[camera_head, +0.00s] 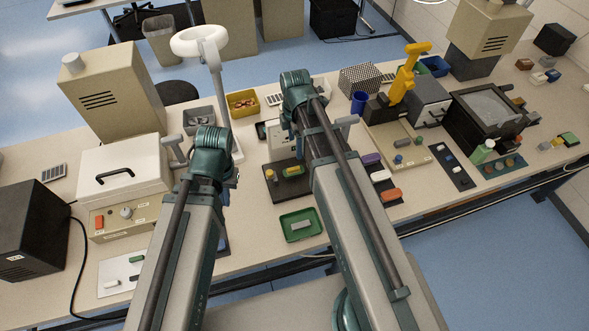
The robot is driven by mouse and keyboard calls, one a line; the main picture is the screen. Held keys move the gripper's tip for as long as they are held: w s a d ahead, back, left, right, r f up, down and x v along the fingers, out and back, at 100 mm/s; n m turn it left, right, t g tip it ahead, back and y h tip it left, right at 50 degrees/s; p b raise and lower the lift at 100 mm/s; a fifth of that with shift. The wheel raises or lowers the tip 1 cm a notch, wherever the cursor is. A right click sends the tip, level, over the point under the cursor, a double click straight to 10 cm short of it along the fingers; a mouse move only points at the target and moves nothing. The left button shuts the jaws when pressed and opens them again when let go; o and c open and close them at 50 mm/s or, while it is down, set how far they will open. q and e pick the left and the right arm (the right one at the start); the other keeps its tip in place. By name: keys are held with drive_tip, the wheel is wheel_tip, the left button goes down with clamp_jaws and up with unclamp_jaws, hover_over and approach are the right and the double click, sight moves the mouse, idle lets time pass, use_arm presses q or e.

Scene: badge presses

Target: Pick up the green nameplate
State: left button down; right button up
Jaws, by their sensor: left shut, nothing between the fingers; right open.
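I cannot tell for sure which green piece is the nameplate. A small green piece (292,171) lies with a yellow one on a dark board in the middle. Another small green piece (136,259) lies on a white plate at the lower left. A green piece (569,139) lies at the far right. A green tray (300,237) holds a light grey plate (301,225). My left gripper (211,140) is over the table left of the dark board, shut and empty. My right gripper (297,82) is farther back, open. My wrists mostly hide the fingers of both.
A white-lidded machine (120,170) and a black box (33,230) stand at the left. A white ring lamp (200,42) rises behind my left arm. A yellow-handled press (405,75) and a black machine (487,110) stand at the right.

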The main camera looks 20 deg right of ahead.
drive_tip(key=b, duration=0.9)
hover_over(294, 169)
drive_tip(key=f, duration=0.8)
drive_tip(key=shift+s+d+f, duration=0.1)
drive_tip(key=shift+s+f, duration=0.15)
drive_tip(key=shift+f, duration=0.1)
use_arm(q)
wheel_tip(294, 169, down, 9)
drive_tip(key=shift+r+p, duration=0.2)
drive_tip(key=shift+p, duration=0.1)
drive_tip(key=shift+f, duration=0.1)
wheel_tip(294, 169, down, 5)
drive_tip(key=b, duration=0.5)
use_arm(e)
drive_tip(key=f, duration=0.5)
drive_tip(key=shift+w, duration=0.35)
use_arm(q)
drive_tip(key=shift+f+b, duration=0.2)
drive_tip(key=shift+b, duration=0.15)
use_arm(e)
drive_tip(key=shift+f, duration=0.3)
clamp_jaws()
